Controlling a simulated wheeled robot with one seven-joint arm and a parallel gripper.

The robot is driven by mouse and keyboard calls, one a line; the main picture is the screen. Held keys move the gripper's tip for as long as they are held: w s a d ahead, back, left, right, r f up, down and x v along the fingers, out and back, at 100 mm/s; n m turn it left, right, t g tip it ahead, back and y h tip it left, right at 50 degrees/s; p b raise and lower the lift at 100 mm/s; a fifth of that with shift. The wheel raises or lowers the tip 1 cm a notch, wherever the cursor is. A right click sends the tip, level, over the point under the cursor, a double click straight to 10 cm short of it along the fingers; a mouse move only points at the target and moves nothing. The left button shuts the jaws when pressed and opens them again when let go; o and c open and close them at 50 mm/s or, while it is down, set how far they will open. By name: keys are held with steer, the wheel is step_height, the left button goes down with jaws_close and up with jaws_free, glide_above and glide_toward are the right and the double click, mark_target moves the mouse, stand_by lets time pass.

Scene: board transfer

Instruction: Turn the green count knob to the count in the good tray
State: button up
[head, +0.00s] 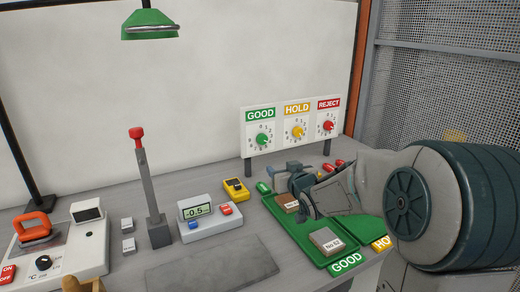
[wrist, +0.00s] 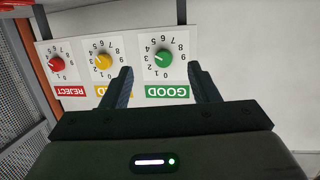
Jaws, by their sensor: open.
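The green count knob (head: 262,139) is on the white GOOD dial, numbered around its rim, on the upright board. In the wrist view the green knob (wrist: 163,58) appears upside down between my spread fingers. My gripper (wrist: 160,72) is open and empty, facing the board; I cannot tell its exact gap to the knob. The knob's pointer is too small to read surely. The green good tray (head: 301,231) lies below the board. It shows a block marked No 52 (head: 325,240) at the front and another block (head: 287,202) at the back. My arm hides part of the tray.
A yellow HOLD knob (head: 297,132) and a red REJECT knob (head: 328,126) are beside the green one. The hold tray (head: 368,229) is right of the good tray. A scale (head: 209,219) and a red-tipped lever (head: 145,190) stand left. The grey mat (head: 212,270) is bare.

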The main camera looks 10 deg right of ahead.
mark_target(263, 140)
steer(key=w+a, duration=0.1)
steer(key=w, duration=0.4)
steer(key=w+r+t+y, duration=0.1)
steer(key=w, duration=0.4)
steer(key=w+a+r+t, duration=0.1)
steer(key=w, duration=0.4)
steer(key=shift+a+y, duration=0.3)
steer(key=c, duration=1)
